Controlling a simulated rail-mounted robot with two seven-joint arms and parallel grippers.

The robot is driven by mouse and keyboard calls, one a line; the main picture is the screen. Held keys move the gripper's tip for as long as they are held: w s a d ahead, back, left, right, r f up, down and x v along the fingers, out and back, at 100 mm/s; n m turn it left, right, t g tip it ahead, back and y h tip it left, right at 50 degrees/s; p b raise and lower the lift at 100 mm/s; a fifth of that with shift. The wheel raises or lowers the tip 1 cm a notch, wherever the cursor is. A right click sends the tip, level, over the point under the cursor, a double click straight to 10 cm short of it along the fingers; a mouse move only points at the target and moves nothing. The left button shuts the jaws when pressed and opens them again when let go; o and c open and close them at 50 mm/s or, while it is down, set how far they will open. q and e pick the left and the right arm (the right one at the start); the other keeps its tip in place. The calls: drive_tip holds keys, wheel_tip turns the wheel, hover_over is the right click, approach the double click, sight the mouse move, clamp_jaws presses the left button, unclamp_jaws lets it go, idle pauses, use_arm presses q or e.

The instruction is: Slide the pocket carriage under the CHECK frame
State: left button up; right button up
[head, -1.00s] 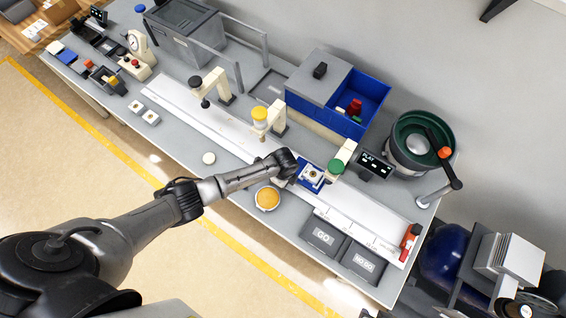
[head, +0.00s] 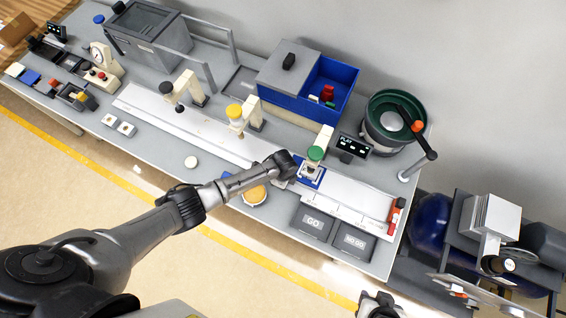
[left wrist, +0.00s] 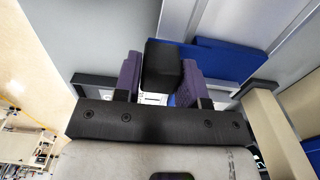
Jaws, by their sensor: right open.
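The pocket carriage (head: 309,178), a blue plate with a pale pocket, sits on the white rail (head: 345,194) below the green-topped frame (head: 315,153). My left gripper (head: 286,167) is at the carriage's left side. In the left wrist view its purple fingers (left wrist: 160,82) close on a black block-like handle (left wrist: 162,62), with blue surfaces beyond; the contact is partly hidden. My right gripper (head: 378,304) is open and empty at the bottom edge, off the bench.
GO (head: 312,222) and NO GO (head: 350,240) trays lie at the front. A red-ended stop (head: 394,215) is at the rail's right end. A round bowl feeder (head: 392,120) and small display (head: 352,146) stand behind. An orange-filled dish (head: 254,195) is under my left arm.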

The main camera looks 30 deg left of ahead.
use_arm(q)
drive_tip(key=o, duration=0.4)
drive_tip(key=shift+r, duration=0.1)
wheel_tip(320, 180, up, 14)
drive_tip(key=p, duration=0.1)
idle(0.5)
drive_tip(key=shift+f, duration=0.2)
idle(0.3)
